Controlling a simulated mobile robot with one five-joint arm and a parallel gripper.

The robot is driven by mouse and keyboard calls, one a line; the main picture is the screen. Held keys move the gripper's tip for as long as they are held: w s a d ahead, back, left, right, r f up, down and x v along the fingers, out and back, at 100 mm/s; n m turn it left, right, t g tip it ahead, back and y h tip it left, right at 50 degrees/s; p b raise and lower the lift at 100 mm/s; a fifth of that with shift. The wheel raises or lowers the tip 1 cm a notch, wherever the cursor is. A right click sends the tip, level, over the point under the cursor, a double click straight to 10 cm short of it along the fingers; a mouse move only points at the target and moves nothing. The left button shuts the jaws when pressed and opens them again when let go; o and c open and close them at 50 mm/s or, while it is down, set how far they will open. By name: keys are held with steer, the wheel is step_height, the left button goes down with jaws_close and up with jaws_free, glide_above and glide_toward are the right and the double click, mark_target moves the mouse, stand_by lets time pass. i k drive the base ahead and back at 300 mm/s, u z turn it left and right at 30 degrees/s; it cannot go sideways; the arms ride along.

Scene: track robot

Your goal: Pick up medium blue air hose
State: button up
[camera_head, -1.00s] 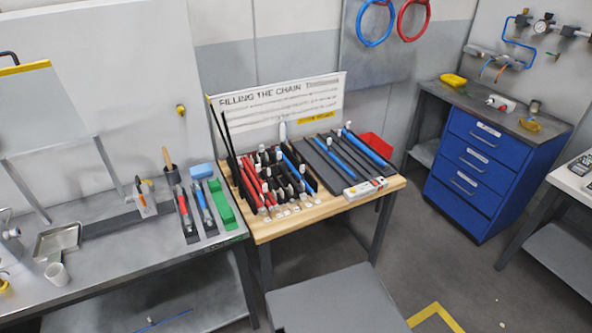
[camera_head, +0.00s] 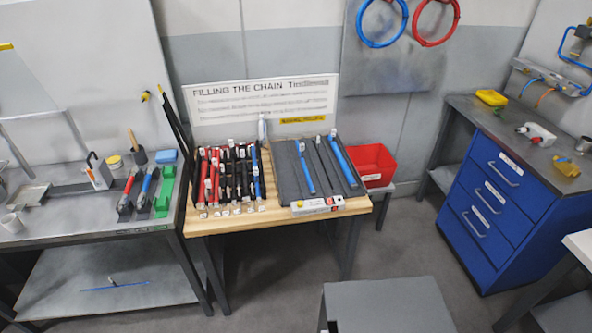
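Several blue hoses stand on the wooden table. One blue hose (camera_head: 257,172) is at the right side of the rack of red, black and blue hoses. All have pale ends or tags. I cannot tell from their size which one is the medium air hose. My gripper is not in view.
A red bin (camera_head: 372,163) stands right of the wooden table (camera_head: 225,222). A grey workbench (camera_head: 60,232) adjoins at left; a blue drawer cabinet (camera_head: 492,200) stands at right. A grey flat-topped block (camera_head: 388,303) is in front, with open floor around it.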

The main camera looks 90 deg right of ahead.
mark_target(257, 175)
steer(key=k, duration=0.7)
steer(key=z, duration=1.1)
steer(key=i, duration=1)
